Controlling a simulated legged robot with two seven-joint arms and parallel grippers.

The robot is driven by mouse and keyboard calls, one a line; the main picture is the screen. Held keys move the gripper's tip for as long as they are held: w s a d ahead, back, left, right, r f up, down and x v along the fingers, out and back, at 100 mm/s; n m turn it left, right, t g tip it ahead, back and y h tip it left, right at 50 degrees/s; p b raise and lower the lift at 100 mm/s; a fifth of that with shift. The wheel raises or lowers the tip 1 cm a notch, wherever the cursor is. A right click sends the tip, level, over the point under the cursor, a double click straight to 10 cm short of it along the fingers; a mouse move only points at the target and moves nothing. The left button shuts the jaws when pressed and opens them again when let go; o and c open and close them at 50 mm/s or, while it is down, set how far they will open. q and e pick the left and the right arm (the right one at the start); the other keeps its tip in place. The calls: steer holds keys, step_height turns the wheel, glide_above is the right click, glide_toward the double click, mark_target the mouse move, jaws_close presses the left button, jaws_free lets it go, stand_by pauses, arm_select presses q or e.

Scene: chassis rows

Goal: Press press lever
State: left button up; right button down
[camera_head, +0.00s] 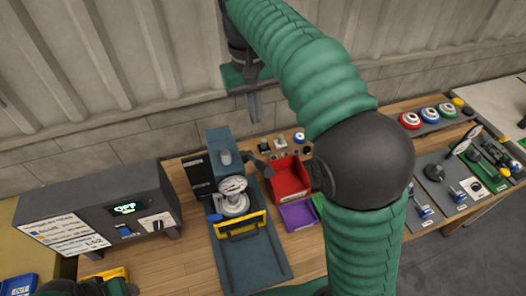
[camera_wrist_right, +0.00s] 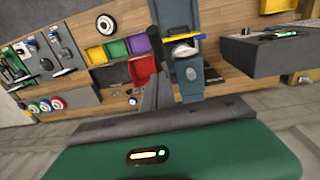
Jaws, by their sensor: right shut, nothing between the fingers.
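The press (camera_head: 222,158) is a blue-grey machine on the wooden bench, with a round gauge on its front and a yellow-edged guard below. Its dark press lever (camera_head: 260,166) sticks out on the right side, left of the red bin. The press also shows in the wrist view (camera_wrist_right: 189,78), where my fingers hide the lever area in part. My right gripper (camera_head: 255,112) is shut and empty, fingers pointing down, above the far edge of the bench behind the press and apart from the lever. Its fingers also show in the wrist view (camera_wrist_right: 153,97). My left gripper cannot be made out.
A red bin (camera_head: 289,178) and a purple bin (camera_head: 299,215) stand right of the press. A dark control box (camera_head: 100,208) reading OFF stands left. Small buttons sit behind the red bin. A switch panel (camera_head: 445,181) lies far right. The wall is close behind the bench.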

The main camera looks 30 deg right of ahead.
steer(key=p, duration=0.1)
glide_toward(261, 163)
steer(key=w, duration=0.3)
steer(key=s+f, duration=0.1)
steer(key=s+f+p, duration=0.1)
steer(key=f, duration=0.1)
steer(key=s+f, duration=0.1)
steer(key=f, duration=0.1)
steer(key=shift+s+d+f, duration=0.2)
steer(key=shift+s+d, duration=0.05)
steer(key=shift+d, duration=0.1)
steer(key=shift+w+a+f, duration=0.15)
steer(key=shift+w+a, duration=0.05)
steer(key=shift+w, duration=0.05)
arm_select(q)
steer(key=shift+w+a+r, duration=0.15)
steer(key=shift+w+r, duration=0.15)
steer(key=shift+r, duration=0.2)
steer(key=shift+w+a+r, duration=0.15)
steer(key=shift+w+r, duration=0.15)
steer(key=shift+r, duration=0.15)
arm_select(e)
steer(key=shift+a, duration=0.1)
arm_select(q)
steer(key=shift+f, duration=0.1)
